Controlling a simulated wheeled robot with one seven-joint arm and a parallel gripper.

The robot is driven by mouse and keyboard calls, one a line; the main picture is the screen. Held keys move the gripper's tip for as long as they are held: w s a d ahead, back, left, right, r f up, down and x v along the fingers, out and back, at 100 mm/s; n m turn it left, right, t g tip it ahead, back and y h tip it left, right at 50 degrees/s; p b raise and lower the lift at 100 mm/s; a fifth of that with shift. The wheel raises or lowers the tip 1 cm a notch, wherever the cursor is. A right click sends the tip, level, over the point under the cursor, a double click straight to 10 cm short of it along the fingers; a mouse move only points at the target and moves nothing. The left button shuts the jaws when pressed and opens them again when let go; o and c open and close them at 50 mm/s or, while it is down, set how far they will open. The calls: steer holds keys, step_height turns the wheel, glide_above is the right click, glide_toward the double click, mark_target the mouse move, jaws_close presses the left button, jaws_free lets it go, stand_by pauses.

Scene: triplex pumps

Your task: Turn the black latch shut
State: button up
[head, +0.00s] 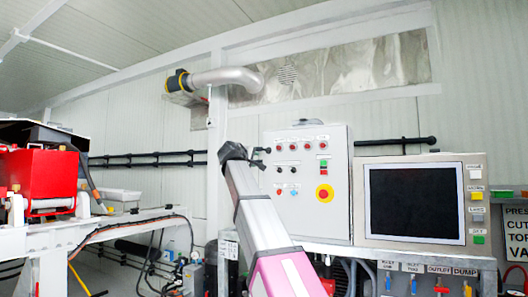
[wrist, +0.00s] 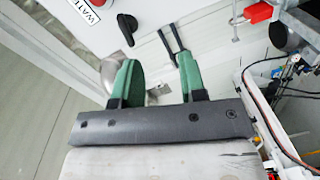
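A black latch (wrist: 127,29), a slim elongated shape, sits on a white panel at the top of the wrist view, above and slightly left of the gap between my fingers. It stands tilted in that picture. My gripper (wrist: 157,66) is open, with its two green fingers well apart and nothing between them. The fingertips appear short of the latch, with no contact visible. In the head view the dark end of my arm (head: 233,153) is beside the left edge of the white control cabinet (head: 303,225). I cannot make out the latch clearly there.
A monitor box (head: 414,203) stands right of the cabinet. A red machine (head: 42,181) sits on a white frame at the left, with cables below. Black rails (head: 150,158) run along the back wall. A metal pipe (head: 226,77) is overhead.

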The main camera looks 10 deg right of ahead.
glide_toward(266, 150)
steer(key=shift+t+h, duration=0.3)
steer(key=shift+h, duration=0.1)
steer(key=x, duration=0.8)
steer(key=shift+w+f, duration=0.35)
jaws_close()
